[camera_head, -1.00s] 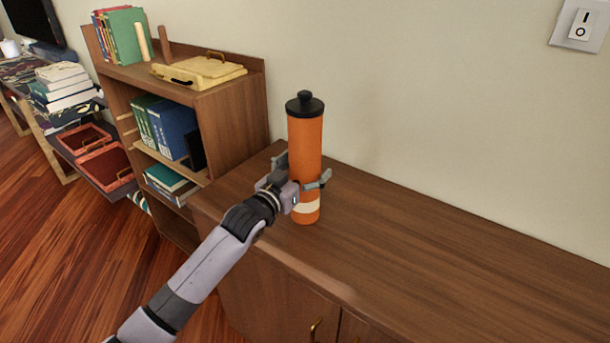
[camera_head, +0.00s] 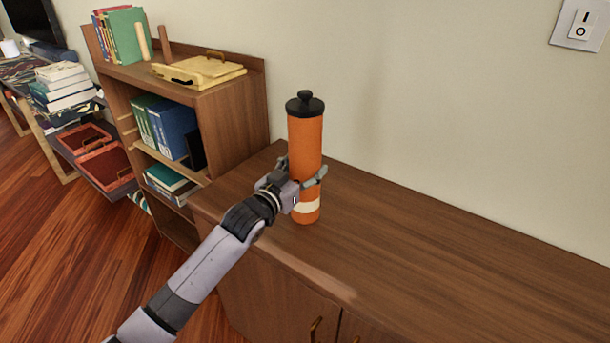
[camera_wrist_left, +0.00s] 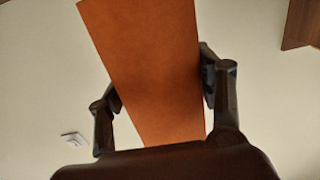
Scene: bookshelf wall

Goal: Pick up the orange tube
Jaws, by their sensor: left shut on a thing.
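The orange tube (camera_head: 305,145) stands upright on the wooden cabinet top, with a black knobbed lid and a cream band near its base. My left gripper (camera_head: 304,180) is shut on its lower half, with fingers on both sides. In the left wrist view the orange tube (camera_wrist_left: 150,65) fills the space between the fingers of my left gripper (camera_wrist_left: 160,92), which touch or nearly touch its sides. The tube's base appears to rest on the cabinet. My right gripper is not in view.
The wooden cabinet top (camera_head: 430,240) is clear to the right of the tube. A bookshelf (camera_head: 235,115) with books and a yellow case (camera_head: 200,70) stands close on the left. The wall, with a light switch (camera_head: 580,25), is right behind the tube.

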